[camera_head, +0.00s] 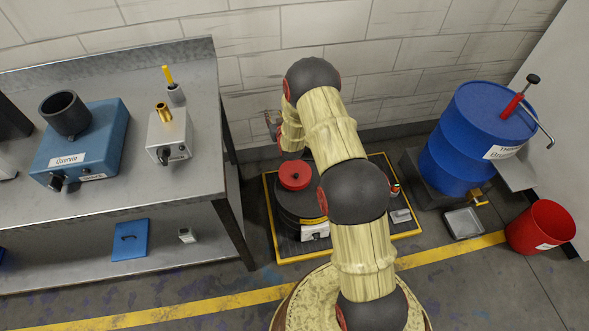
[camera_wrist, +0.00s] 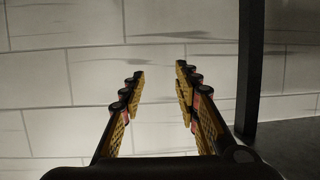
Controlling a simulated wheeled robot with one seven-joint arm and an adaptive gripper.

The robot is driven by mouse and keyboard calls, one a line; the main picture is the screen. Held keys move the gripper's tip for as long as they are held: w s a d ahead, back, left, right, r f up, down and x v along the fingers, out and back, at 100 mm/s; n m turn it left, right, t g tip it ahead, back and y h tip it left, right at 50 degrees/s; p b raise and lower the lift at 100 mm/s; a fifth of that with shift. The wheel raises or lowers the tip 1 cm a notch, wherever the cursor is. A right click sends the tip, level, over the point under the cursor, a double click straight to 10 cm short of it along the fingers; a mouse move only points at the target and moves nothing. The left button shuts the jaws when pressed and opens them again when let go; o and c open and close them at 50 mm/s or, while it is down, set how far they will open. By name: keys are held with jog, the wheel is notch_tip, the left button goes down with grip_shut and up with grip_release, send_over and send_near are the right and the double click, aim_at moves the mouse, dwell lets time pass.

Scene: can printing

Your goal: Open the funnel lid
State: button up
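A round red lid (camera_head: 296,175) sits on top of a dark cylindrical machine (camera_head: 290,203) in the head view. It looks closed, and I take it as the funnel lid. My arm covers the right part of the machine. My gripper (camera_wrist: 160,82) is open and empty in the wrist view, its fingers apart and facing the tiled wall. In the head view the gripper is mostly hidden behind my arm, near the wall beyond the lid. The lid does not show in the wrist view.
A metal workbench (camera_head: 150,212) with a blue device (camera_head: 85,150) and a grey device (camera_head: 168,135) stands at left. A blue barrel (camera_head: 455,150), a grey tray (camera_head: 463,223) and a red bucket (camera_head: 541,227) are at right. A dark post (camera_wrist: 249,65) stands right of my fingers.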

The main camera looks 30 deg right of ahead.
notch_tip(320, 180, down, 10)
jog(key=s+d, duration=0.2)
jog(key=s, duration=0.1)
jog(key=m+t+h+b, duration=0.1)
jog(key=t+h+b, duration=0.1)
jog(key=t, duration=0.1)
send_near(295, 171)
jog(key=w+r, duration=0.2)
jog(key=shift+w+d+r, duration=0.25)
jog(key=shift+w, duration=0.05)
jog(key=shift+b+x, duration=1.3)
jog(key=shift+x, duration=2.5)
jog(key=shift+r, duration=0.1)
jog(key=shift+c, duration=1)
grip_shut()
